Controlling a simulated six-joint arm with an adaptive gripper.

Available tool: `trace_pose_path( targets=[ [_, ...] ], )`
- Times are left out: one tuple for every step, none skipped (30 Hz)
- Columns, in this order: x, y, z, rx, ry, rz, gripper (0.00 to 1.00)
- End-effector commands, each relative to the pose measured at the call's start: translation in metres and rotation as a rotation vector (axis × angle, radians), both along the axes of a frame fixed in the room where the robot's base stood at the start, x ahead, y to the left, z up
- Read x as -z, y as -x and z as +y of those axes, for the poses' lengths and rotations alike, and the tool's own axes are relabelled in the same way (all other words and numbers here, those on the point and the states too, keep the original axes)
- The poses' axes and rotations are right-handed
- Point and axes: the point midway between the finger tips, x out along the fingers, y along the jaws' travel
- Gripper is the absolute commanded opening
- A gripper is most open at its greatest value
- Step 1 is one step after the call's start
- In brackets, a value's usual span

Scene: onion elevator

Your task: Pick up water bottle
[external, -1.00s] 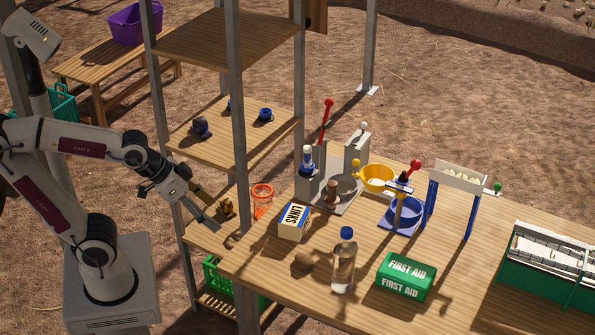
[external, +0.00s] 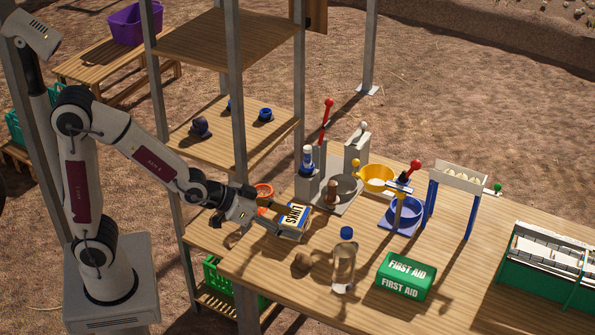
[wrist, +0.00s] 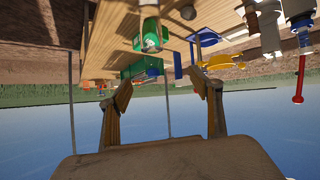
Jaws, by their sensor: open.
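The clear water bottle (external: 343,265) with a blue cap stands upright on the wooden table, near its front edge. My gripper (external: 274,222) is open, to the left of the bottle and farther back, apart from it. It is beside the white, blue and yellow LINKS box (external: 294,222) and overlaps its left side in the external view; I cannot tell if they touch. In the wrist view my two fingers (wrist: 160,90) are spread with nothing between them.
A green first aid box (external: 405,277) lies right of the bottle. Yellow (external: 377,178) and blue (external: 407,210) bowls stand behind. A shelf post (external: 238,130) rises behind my gripper.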

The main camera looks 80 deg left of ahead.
Motion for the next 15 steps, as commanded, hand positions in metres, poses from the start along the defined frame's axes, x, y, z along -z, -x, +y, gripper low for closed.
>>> trace_pose_path(
  targets=[
    [0.006, -0.007, -0.002, -0.002, 0.001, -0.011, 0.64],
    [0.008, -0.011, -0.003, -0.004, 0.002, -0.022, 0.64],
    [0.011, -0.016, -0.004, -0.007, 0.002, -0.035, 0.64],
    [0.013, -0.02, -0.005, -0.009, 0.003, -0.046, 0.64],
    [0.015, -0.024, -0.006, -0.011, 0.003, -0.057, 0.64],
    [0.018, -0.028, -0.007, -0.013, 0.003, -0.072, 0.64],
    [0.02, -0.032, -0.008, -0.015, 0.003, -0.082, 0.64],
    [0.022, -0.035, -0.009, -0.016, 0.003, -0.093, 0.64],
    [0.026, -0.04, -0.01, -0.019, 0.003, -0.107, 0.64],
    [0.028, -0.043, -0.011, -0.022, 0.003, -0.118, 0.64],
    [0.03, -0.046, -0.012, -0.023, 0.002, -0.129, 0.64],
    [0.033, -0.05, -0.013, -0.027, 0.002, -0.143, 0.64],
    [0.035, -0.053, -0.013, -0.029, 0.001, -0.155, 0.64],
    [0.038, -0.056, -0.014, -0.03, 0.0, -0.166, 0.64],
    [0.041, -0.059, -0.015, -0.033, -0.001, -0.181, 0.64]
  ],
)
